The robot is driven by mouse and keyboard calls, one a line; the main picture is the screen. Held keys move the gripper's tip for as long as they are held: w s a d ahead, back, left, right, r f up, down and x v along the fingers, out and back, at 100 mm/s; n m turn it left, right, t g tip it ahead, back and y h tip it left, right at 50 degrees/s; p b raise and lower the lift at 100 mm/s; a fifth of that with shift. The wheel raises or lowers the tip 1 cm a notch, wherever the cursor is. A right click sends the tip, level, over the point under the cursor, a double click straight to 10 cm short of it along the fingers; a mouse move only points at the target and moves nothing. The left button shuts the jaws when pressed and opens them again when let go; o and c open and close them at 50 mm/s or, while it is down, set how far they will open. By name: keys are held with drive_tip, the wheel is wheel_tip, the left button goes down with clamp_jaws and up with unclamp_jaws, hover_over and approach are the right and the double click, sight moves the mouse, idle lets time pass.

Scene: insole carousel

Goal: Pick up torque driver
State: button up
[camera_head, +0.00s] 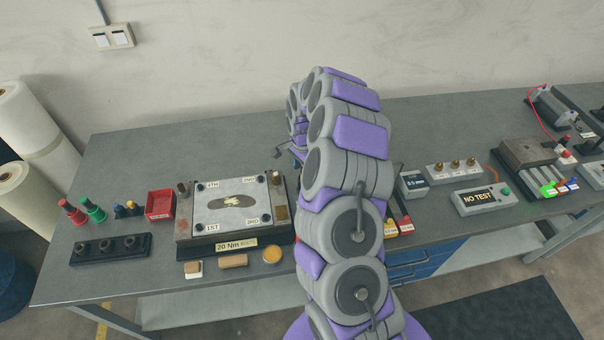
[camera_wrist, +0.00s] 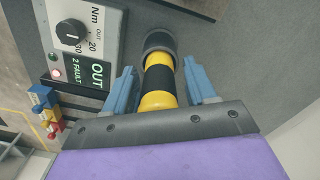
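In the wrist view a yellow and black cylinder with a dark grey end, which looks like the torque driver (camera_wrist: 160,78), lies between the two blue fingers of my gripper (camera_wrist: 160,82). The fingers are apart, one on each side of it. Narrow gaps seem to show between the fingers and the handle. The lower end of the driver is hidden behind the gripper's palm. In the head view my arm covers the driver and most of the gripper.
A grey control box (camera_wrist: 82,40) with a knob and an OUT display stands close left of the fingers. In the head view a plate fixture (camera_head: 232,205) lies left of my arm. A NO TEST box (camera_head: 482,199) and a connector block (camera_head: 455,169) stand to the right.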

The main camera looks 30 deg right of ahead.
drive_tip(key=shift+d+f, duration=0.1)
drive_tip(key=shift+d, duration=1.05)
drive_tip(key=c, duration=0.5)
drive_tip(key=shift+c, duration=0.4)
drive_tip(key=shift+a, duration=0.25)
drive_tip(key=shift+c, duration=0.8)
drive_tip(key=shift+a, duration=0.7)
drive_tip(key=shift+c, duration=1)
drive_tip(key=shift+d, duration=0.1)
drive_tip(key=shift+d, duration=0.1)
drive_tip(key=shift+d, duration=0.25)
wheel_tip(320, 180, up, 10)
drive_tip(key=shift+r+p, duration=0.1)
drive_tip(key=shift+p, duration=0.35)
